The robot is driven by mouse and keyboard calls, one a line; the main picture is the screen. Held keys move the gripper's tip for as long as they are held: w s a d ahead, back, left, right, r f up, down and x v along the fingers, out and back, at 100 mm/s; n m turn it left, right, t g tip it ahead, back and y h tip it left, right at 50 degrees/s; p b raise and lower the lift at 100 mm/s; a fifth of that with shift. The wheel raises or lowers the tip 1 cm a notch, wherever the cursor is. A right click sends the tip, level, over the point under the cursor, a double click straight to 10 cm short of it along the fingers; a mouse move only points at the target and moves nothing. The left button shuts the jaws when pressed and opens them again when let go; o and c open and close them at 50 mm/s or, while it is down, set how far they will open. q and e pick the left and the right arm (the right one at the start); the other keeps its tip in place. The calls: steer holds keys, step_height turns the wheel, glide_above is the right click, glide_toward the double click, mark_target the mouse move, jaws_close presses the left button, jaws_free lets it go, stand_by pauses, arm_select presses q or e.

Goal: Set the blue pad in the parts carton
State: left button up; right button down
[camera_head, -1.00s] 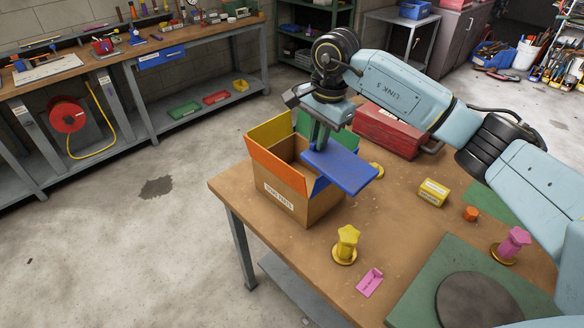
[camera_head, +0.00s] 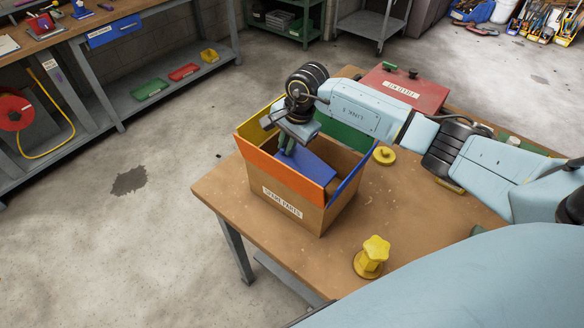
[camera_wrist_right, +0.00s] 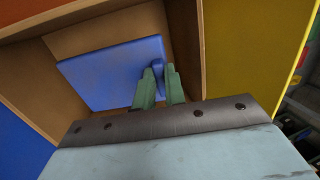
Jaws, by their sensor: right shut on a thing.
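The blue pad (camera_head: 312,172) is inside the parts carton (camera_head: 308,220), an open cardboard box with coloured flaps and a label that seems to read "SPARE PARTS". My right gripper (camera_head: 286,148) reaches down into the carton from above, shut on the pad. In the right wrist view the green fingers (camera_wrist_right: 160,75) pinch a small raised part of the pad (camera_wrist_right: 105,72), within the brown carton walls (camera_wrist_right: 185,35). The near orange flap hides the pad's lower part in the head view. I cannot tell whether the pad touches the carton floor. My left gripper is not in view.
The carton stands near the left edge of the wooden table (camera_head: 235,205). A yellow star-topped knob (camera_head: 372,255) stands in front, and a yellow disc (camera_head: 384,155) lies right of the carton. A red toolbox (camera_head: 405,90) is behind my right arm.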

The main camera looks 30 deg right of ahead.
mark_target(287, 160)
steer(key=shift+s+f, duration=0.1)
steer(key=shift+f, duration=1.25)
step_height(287, 160, down, 3)
steer(key=shift+f, duration=0.1)
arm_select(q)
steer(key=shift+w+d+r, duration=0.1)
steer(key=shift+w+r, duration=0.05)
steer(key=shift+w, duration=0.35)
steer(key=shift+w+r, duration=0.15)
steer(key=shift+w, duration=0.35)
arm_select(e)
steer(key=shift+f, duration=0.1)
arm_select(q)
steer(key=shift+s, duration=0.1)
arm_select(e)
steer(key=shift+f, duration=0.25)
steer(key=c, duration=1.5)
jaws_free()
steer(key=shift+r, duration=0.1)
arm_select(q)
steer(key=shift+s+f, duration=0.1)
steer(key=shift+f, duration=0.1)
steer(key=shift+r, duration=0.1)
arm_select(e)
steer(key=shift+r, duration=0.1)
